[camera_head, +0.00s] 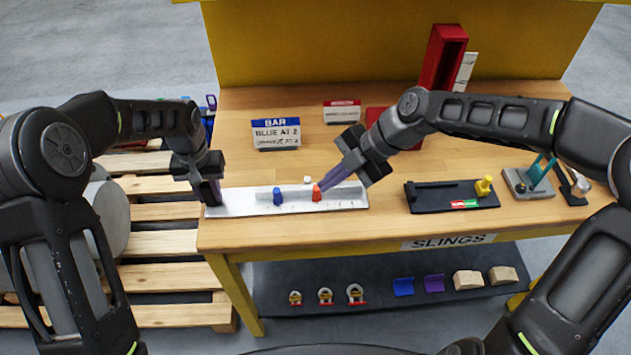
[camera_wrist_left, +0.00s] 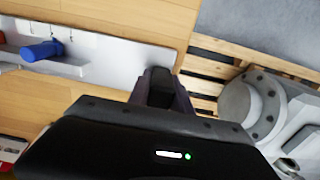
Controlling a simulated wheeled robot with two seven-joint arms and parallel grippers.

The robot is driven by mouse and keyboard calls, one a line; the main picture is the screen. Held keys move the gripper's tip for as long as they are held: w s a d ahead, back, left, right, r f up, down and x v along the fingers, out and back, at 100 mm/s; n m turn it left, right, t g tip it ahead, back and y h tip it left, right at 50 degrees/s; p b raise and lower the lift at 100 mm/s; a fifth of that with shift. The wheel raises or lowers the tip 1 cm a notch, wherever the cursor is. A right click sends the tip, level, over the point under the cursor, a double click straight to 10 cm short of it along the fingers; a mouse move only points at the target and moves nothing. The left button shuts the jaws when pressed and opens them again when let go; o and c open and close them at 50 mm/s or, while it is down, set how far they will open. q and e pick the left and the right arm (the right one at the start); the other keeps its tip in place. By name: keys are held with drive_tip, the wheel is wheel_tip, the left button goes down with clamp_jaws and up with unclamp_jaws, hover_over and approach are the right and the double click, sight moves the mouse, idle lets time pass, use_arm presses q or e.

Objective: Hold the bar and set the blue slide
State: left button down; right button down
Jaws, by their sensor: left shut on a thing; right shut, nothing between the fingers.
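The white bar (camera_head: 240,203) lies along the table's front edge, with a raised rail and tick marks. The blue slide (camera_head: 277,196) sits on it left of the middle, and it also shows in the left wrist view (camera_wrist_left: 42,51). The orange slide (camera_head: 317,192) sits further right. My left gripper (camera_head: 211,200) is shut on the left end of the bar; its fingertips also show in the left wrist view (camera_wrist_left: 160,82). My right gripper (camera_head: 322,185) is shut and empty, its tip close beside the orange slide; I cannot tell whether they touch.
A sign (camera_head: 276,133) reads "BAR", "BLUE AT 2"; its lower line is hard to read. A black fixture (camera_head: 430,203) with a yellow knob (camera_head: 484,186) stands right of the bar. A red bin (camera_head: 441,58) stands behind. Wooden pallets (camera_head: 160,243) lie left of the table.

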sight(277, 196)
drive_tip(key=s+a+n+g+h, duration=0.1)
drive_tip(key=s+a+n+h, duration=0.25)
drive_tip(key=a, duration=0.85)
drive_tip(key=s+a+n+h, duration=0.25)
drive_tip(key=s+a, duration=0.25)
drive_tip(key=a, duration=0.7)
drive_tip(key=w+d+r+m+t+h, duration=0.1)
drive_tip(key=w+d+m+t+h, duration=0.1)
drive_tip(key=w+d+m+h, duration=0.1)
drive_tip(key=w+d+m, duration=0.1)
drive_tip(key=w+d, duration=0.1)
drive_tip(key=w, duration=0.1)
drive_tip(key=shift+w+d+r+m, duration=0.35)
drive_tip(key=shift+d+r+m, duration=0.05)
drive_tip(key=shift+f, duration=0.1)
drive_tip(key=x, duration=1)
drive_tip(key=shift+w+d, duration=0.1)
drive_tip(key=shift+d, duration=0.2)
drive_tip(key=shift+w+d, duration=0.9)
drive_tip(key=shift+w, duration=0.1)
drive_tip(key=shift+w+d, duration=0.35)
